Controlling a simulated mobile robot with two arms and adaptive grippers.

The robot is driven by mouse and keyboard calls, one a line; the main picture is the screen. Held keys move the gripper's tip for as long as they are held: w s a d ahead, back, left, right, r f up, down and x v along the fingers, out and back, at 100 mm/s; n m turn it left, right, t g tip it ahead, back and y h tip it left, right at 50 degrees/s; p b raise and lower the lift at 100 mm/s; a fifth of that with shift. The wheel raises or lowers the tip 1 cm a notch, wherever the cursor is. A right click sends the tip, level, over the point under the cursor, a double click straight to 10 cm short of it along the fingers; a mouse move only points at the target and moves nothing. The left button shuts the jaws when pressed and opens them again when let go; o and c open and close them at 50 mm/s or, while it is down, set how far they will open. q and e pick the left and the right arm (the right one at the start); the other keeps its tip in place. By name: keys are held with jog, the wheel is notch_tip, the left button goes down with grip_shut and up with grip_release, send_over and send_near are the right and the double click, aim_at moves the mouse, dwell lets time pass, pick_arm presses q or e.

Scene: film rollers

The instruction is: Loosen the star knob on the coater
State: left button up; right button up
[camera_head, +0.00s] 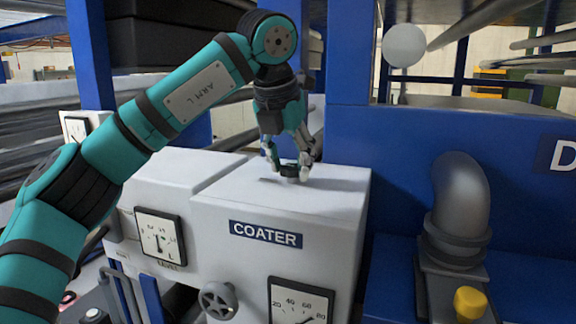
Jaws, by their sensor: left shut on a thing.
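The coater (345,188) is a white box-shaped machine with a blue COATER label on its front. My left gripper (289,172) points down at the coater's top surface, near its back middle. Its fingers are shut around a small dark piece there, which looks like the star knob (291,171). The fingers hide most of the knob, so its shape and turn angle cannot be told. My right gripper is not in view.
The coater's front has a grey handwheel (217,299) and square dial gauges (300,302). A blue machine body with a grey elbow pipe (461,205) and a yellow cap (470,302) stands to the right. Blue uprights (347,60) and rollers rise behind.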

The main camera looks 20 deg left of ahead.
pick_arm(q)
jog(key=shift+r+n, duration=0.3)
jog(key=shift+n, duration=0.3)
jog(key=o, duration=0.8)
jog(key=shift+w, duration=0.1)
jog(key=o, duration=0.4)
jog(key=shift+f, duration=0.25)
jog(key=shift+c, duration=0.2)
jog(key=shift+r, duration=0.1)
jog(key=v, duration=1.2)
jog(key=shift+d, duration=0.3)
